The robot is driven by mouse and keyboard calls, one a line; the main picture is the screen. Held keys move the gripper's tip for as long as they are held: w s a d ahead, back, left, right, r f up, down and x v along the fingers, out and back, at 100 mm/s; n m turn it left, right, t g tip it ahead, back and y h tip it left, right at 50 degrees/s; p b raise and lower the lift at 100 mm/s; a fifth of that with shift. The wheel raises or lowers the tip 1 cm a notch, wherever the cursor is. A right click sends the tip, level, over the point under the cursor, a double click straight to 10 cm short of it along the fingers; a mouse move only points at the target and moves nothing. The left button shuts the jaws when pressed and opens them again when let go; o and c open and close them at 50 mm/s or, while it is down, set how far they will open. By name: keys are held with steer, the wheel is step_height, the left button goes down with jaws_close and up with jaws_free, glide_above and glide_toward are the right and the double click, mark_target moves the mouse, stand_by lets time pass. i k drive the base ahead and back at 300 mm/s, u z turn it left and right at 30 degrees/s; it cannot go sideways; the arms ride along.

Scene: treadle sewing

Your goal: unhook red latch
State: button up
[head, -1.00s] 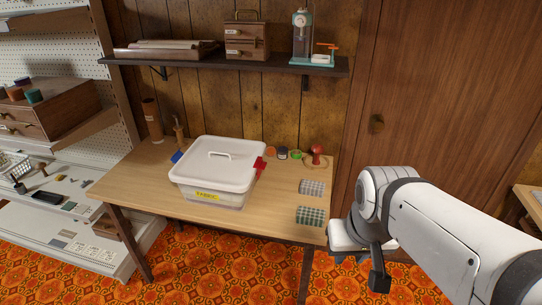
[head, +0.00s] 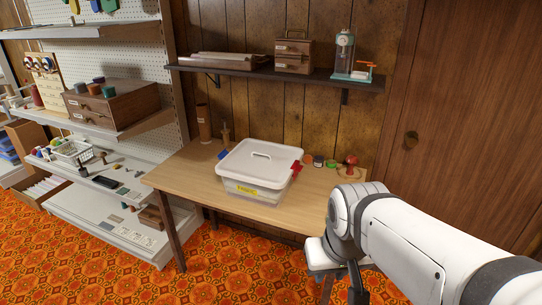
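The red latch (head: 296,171) is on the right side of a clear storage box (head: 254,188) with a white handled lid (head: 262,156). The box stands on a wooden table and the lid sits on it. A blue latch (head: 223,154) shows on the box's left side. My gripper (head: 357,290) is at the lower right, in front of the table's right end and well apart from the red latch. It is seen from behind and is small and dark, so its opening does not show clearly.
The wooden table (head: 185,181) has a red stamp (head: 351,161) and small jars at its back right. A dark shelf (head: 280,75) hangs above. A white pegboard shelf unit (head: 134,211) stands at the left. The table's front left is clear.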

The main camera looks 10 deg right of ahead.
mark_target(296, 167)
steer(key=u, duration=0.15)
steer(key=i, duration=1)
